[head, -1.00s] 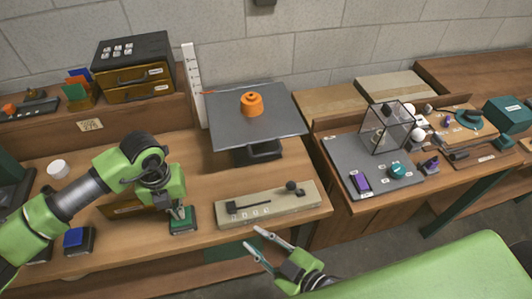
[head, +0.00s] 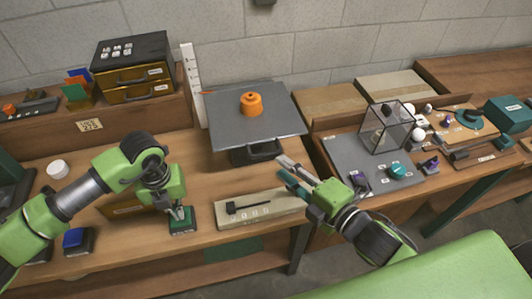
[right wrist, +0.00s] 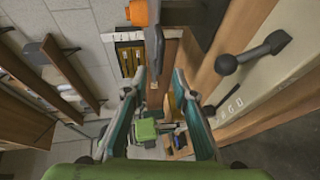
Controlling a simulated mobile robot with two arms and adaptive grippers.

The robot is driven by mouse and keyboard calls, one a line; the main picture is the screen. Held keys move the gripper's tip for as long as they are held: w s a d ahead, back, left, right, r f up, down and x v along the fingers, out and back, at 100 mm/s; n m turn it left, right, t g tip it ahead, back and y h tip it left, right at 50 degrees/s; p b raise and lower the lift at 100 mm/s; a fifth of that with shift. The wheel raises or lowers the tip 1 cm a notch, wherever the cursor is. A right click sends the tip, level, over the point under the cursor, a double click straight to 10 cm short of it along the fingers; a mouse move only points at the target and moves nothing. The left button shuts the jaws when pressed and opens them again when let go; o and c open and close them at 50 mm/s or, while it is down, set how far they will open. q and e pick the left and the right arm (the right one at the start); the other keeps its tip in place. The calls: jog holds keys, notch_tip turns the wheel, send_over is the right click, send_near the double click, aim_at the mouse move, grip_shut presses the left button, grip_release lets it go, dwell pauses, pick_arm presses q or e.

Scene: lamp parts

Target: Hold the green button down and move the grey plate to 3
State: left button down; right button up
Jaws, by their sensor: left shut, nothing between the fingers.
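The grey plate (head: 275,117) sits level on a dark support, with an orange weight (head: 250,103) on top. A white scale (head: 193,85) with a red pointer stands at its left; its numbers are too small to read. My left gripper (head: 179,212) is shut, its tips down on the green button (head: 184,227); I cannot tell how far the button is pressed. My right gripper (head: 282,168) is open and empty, above the right end of the pale lever panel (head: 258,213). It hides the panel's ball-ended lever in the head view; the lever (right wrist: 252,54) shows in the right wrist view, outside the fingers.
A blue button (head: 76,240) and a white round knob (head: 57,169) are at the left. A black drawer box (head: 133,65) stands at the back left. A grey board (head: 350,178) with a glass case (head: 388,128) is at the right. The wood between plate and panel is mostly clear.

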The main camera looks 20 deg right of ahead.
aim_at(267, 155)
jog(key=x, duration=0.8)
jog(key=shift+w+f, duration=0.1)
grip_shut()
